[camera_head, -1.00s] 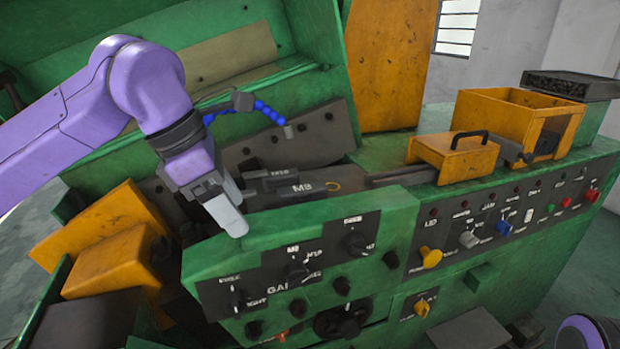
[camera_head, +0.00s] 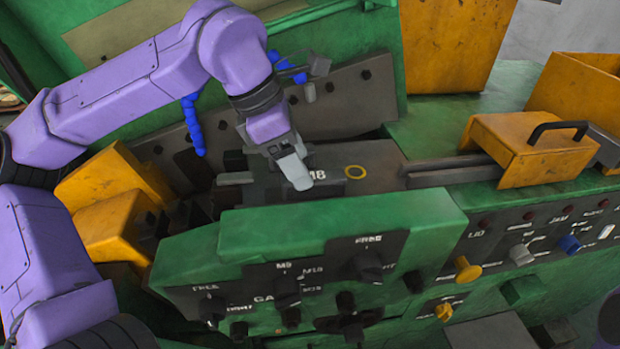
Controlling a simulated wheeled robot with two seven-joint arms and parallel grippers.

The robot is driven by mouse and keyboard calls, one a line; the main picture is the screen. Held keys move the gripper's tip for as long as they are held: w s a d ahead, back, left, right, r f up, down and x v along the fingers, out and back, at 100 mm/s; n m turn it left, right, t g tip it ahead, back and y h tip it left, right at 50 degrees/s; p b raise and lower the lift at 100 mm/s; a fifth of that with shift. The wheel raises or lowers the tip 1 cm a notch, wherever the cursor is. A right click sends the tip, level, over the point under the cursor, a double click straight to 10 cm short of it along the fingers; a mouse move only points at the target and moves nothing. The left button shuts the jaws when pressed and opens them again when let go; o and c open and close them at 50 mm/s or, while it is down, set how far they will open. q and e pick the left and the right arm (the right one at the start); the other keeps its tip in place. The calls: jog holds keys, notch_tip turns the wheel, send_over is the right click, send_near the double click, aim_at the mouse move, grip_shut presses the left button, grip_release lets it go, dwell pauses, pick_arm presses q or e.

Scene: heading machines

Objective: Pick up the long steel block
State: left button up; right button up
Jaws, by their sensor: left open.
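A long dark grey steel block (camera_head: 378,156) lies in the machine's bed, behind the green front panel. It bears a white mark that seems to read M8, and a yellow ring. I take it to be the long steel block, but cannot be sure. My left gripper (camera_head: 297,174) points down over the left part of this block and hides some of it. Its pale fingers overlap in this view, so the gap between them is hard to see. I cannot tell whether they touch the block. My right gripper is out of view.
The green front panel (camera_head: 330,228) with black knobs stands in front of the bed. A yellow cover with a black handle (camera_head: 530,145) is to the right. Yellow blocks (camera_head: 112,215) sit at the left. Blue hoses (camera_head: 193,122) hang behind my left gripper.

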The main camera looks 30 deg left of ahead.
aim_at(312, 175)
pick_arm(q)
jog(key=shift+w+d+f+p, duration=0.1)
jog(key=shift+d+f+p, duration=0.3)
jog(key=shift+f, duration=0.25)
jog(key=w+f, duration=0.1)
jog(key=f, duration=0.1)
jog(key=w+d+f, duration=0.1)
jog(key=w+f, duration=0.1)
jog(key=shift+w, duration=0.25)
jog(key=shift+s+a+r, duration=0.1)
jog(key=shift+s+r, duration=0.15)
jog(key=shift+s, duration=0.45)
jog(key=shift+w+f, duration=0.35)
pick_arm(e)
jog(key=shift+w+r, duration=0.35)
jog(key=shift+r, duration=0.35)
pick_arm(q)
jog(key=shift+s, duration=0.25)
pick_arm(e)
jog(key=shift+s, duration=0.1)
pick_arm(q)
jog(key=shift+w+r, duration=0.1)
grip_shut()
